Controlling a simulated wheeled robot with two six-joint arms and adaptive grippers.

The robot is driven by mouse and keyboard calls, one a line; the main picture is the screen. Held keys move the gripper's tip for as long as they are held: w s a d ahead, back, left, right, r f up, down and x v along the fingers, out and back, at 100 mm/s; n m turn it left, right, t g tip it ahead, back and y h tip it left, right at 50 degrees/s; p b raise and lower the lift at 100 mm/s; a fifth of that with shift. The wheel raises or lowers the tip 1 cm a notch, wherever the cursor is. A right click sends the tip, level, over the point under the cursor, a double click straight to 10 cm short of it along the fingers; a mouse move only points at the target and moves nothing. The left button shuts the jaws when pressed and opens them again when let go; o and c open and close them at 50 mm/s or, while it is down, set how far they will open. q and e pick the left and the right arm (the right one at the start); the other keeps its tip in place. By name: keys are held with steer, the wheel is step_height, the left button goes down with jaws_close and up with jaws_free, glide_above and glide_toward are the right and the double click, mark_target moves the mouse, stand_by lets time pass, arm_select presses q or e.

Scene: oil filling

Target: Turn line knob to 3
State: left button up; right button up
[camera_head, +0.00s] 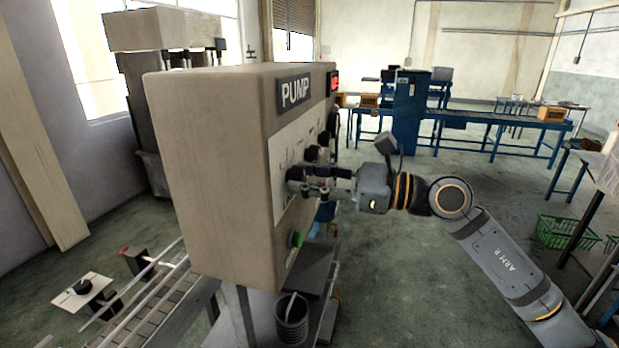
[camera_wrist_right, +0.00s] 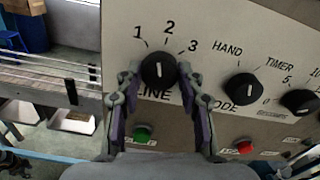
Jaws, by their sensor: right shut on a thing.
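The black LINE knob (camera_wrist_right: 158,70) sits on the pump panel in the right wrist view, below the printed numbers 1, 2 and 3. Its white pointer mark stands nearly upright, roughly toward the 2. My right gripper (camera_wrist_right: 160,84) is shut on this knob, with one finger on each side. In the head view my right gripper (camera_head: 300,181) reaches the front of the beige pump box (camera_head: 210,165) from the right and partly hides the knob. My left gripper is not in view.
The MODE knob (camera_wrist_right: 243,87) and a timer knob (camera_wrist_right: 299,101) are to the right. A green button (camera_wrist_right: 143,133) and a red button (camera_wrist_right: 245,146) are below. A grey bucket (camera_head: 291,320) stands under the box. The floor right of the pump is open.

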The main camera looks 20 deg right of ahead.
steer(key=m, duration=0.2)
steer(key=shift+r+m+p, duration=0.1)
steer(key=shift+m+p, duration=0.2)
steer(key=shift+m, duration=0.1)
steer(key=m+p, duration=0.1)
steer(key=m, duration=0.2)
steer(key=shift+m, duration=0.3)
steer(key=m+p, duration=0.2)
steer(key=m, duration=0.2)
steer(key=shift+r, duration=0.1)
steer(key=shift+m+p, duration=0.8)
steer(key=shift+m, duration=0.3)
steer(key=o, duration=1.2)
steer(key=shift+f, duration=0.2)
steer(key=shift+c, duration=0.2)
